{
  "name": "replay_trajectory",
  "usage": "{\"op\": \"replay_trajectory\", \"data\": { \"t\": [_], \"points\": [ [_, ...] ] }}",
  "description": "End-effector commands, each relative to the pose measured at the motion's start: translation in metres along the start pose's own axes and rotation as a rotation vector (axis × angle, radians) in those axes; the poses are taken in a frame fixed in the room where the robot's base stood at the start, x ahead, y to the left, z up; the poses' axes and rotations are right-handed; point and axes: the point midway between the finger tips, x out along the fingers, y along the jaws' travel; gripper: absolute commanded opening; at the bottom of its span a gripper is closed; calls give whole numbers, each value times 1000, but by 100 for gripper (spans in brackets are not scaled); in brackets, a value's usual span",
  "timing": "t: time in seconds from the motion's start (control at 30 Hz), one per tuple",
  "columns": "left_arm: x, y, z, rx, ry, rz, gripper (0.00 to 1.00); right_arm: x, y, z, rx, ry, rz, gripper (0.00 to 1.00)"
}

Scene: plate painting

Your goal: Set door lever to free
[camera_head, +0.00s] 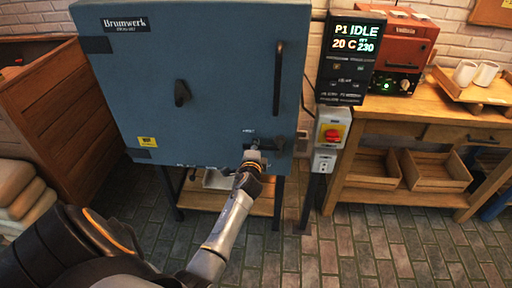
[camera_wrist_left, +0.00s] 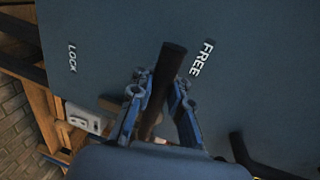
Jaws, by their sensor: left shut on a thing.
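The blue kiln door (camera_head: 215,50) fills the middle of the head view. The dark door lever (camera_wrist_left: 162,85) runs between the blue fingers of my left gripper (camera_wrist_left: 157,92) in the left wrist view. The gripper is shut on it. The lever's tip is close to the white FREE label (camera_wrist_left: 201,58). The LOCK label (camera_wrist_left: 72,57) is well off to the left. In the head view my left gripper (camera_head: 252,158) is at the lower right of the door, and it partly hides the lever. My right gripper is not in view.
A long vertical handle (camera_head: 278,78) and a small black knob (camera_head: 181,93) are on the door. A control panel (camera_head: 348,60) reading IDLE and a red switch (camera_head: 332,134) stand right of the kiln. A wooden workbench (camera_head: 440,125) is further right.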

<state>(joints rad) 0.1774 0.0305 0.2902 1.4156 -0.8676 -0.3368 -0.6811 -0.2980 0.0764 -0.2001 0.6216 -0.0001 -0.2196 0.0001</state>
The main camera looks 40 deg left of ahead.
Motion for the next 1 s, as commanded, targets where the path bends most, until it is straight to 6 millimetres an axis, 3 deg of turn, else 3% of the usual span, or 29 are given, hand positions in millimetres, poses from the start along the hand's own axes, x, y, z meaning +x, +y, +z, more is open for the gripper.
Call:
{"op": "replay_trajectory", "data": {
  "t": [0.6, 0.63, 0.77, 1.0],
  "points": [
    [-1, -6, -2, 45, -4, -6, 0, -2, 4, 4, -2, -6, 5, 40],
    [-1, -6, -2, 45, -4, -6, 15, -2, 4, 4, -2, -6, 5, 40],
    [-1, -6, -2, 43, -5, -5, 41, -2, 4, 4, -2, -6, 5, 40],
    [-1, -5, -1, 41, -6, -3, 41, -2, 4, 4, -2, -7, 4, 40]
  ]
}}
